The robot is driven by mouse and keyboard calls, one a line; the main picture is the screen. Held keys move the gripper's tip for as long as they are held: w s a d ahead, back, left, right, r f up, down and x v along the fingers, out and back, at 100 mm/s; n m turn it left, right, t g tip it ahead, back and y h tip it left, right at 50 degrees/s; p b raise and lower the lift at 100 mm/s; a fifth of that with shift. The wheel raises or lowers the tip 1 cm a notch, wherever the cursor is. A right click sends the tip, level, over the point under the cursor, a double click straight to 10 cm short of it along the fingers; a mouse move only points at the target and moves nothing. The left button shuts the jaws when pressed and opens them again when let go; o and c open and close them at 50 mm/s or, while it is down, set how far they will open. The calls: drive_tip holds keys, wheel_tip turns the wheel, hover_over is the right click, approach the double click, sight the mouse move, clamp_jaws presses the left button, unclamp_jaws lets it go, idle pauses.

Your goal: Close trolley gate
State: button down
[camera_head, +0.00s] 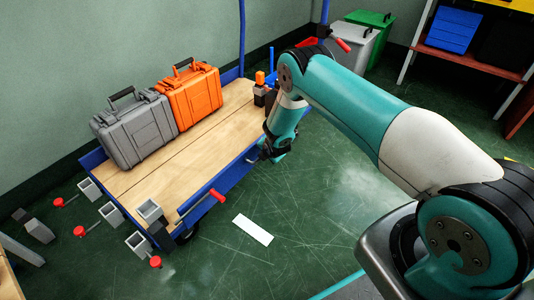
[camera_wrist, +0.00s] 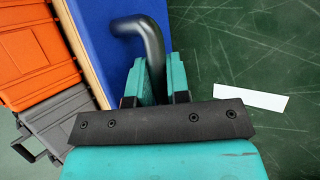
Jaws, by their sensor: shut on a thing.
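The trolley (camera_head: 160,160) has a wooden bed and blue sides, and stands at the left in the head view. Its blue side gate (camera_head: 222,185) runs along the near right edge of the bed. In the wrist view the blue panel (camera_wrist: 112,45) lies next to the bed's wooden edge, with a black bent handle (camera_wrist: 152,38) in front of it. My gripper (camera_wrist: 160,80) is shut on this handle, one finger on each side. In the head view my gripper (camera_head: 267,153) is at the far part of the gate, and the handle is hidden there.
A grey case (camera_head: 137,130) and an orange case (camera_head: 192,97) stand on the bed. Red-ended bars and square grey sockets (camera_head: 138,243) lie around the trolley's near end. A white strip (camera_head: 252,229) lies on the open green floor. Bins (camera_head: 350,42) stand at the back.

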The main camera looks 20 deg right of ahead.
drive_tip(key=shift+w+r, duration=0.15)
drive_tip(key=shift+w, duration=0.05)
drive_tip(key=c, duration=1.1)
unclamp_jaws()
drive_tip(key=shift+a, duration=0.1)
drive_tip(key=p+v, duration=0.6)
drive_tip(key=v, duration=1.1)
drive_tip(key=shift+s+p, duration=0.3)
drive_tip(key=shift+p, duration=0.1)
